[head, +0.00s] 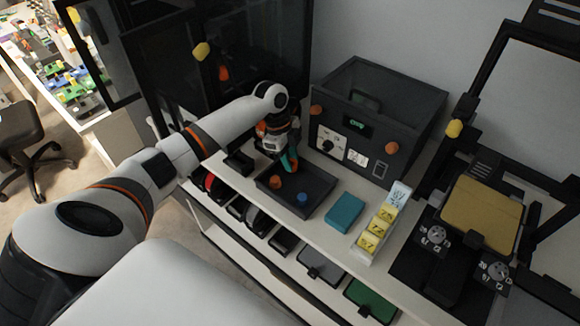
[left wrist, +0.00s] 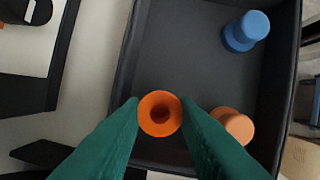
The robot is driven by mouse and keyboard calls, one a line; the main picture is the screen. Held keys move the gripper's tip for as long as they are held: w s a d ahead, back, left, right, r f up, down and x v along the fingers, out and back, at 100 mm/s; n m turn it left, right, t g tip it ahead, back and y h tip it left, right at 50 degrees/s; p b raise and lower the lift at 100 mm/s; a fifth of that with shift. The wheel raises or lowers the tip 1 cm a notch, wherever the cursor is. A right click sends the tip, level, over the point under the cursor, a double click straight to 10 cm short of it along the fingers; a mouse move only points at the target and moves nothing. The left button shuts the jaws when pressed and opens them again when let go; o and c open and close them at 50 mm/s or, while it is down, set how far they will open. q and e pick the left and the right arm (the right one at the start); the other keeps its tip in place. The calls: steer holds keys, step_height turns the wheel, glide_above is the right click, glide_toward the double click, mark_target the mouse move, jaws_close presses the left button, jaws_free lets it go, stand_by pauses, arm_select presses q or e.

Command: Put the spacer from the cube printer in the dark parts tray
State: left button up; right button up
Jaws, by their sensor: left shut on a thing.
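My left gripper (head: 289,162) is over the back left part of the dark parts tray (head: 318,204), with its fingers pointing down. In the left wrist view its green fingers (left wrist: 160,118) are shut on an orange spacer (left wrist: 160,113), seen end-on with a round hole. The head view does not clearly show this held spacer. My right gripper is not in view.
A boxy dark machine with a small display (head: 375,120) stands behind the tray. A teal box (head: 344,211) and yellow-labelled boxes (head: 377,231) are to the right. An open-frame printer with a gold bed (head: 480,214) is at far right. The tray's middle is clear.

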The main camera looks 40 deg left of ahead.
arm_select(q)
steer(key=shift+f, duration=0.6)
steer(key=shift+r, duration=0.1)
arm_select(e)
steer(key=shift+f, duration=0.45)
arm_select(q)
steer(key=o, duration=0.7)
steer(key=shift+c, duration=0.2)
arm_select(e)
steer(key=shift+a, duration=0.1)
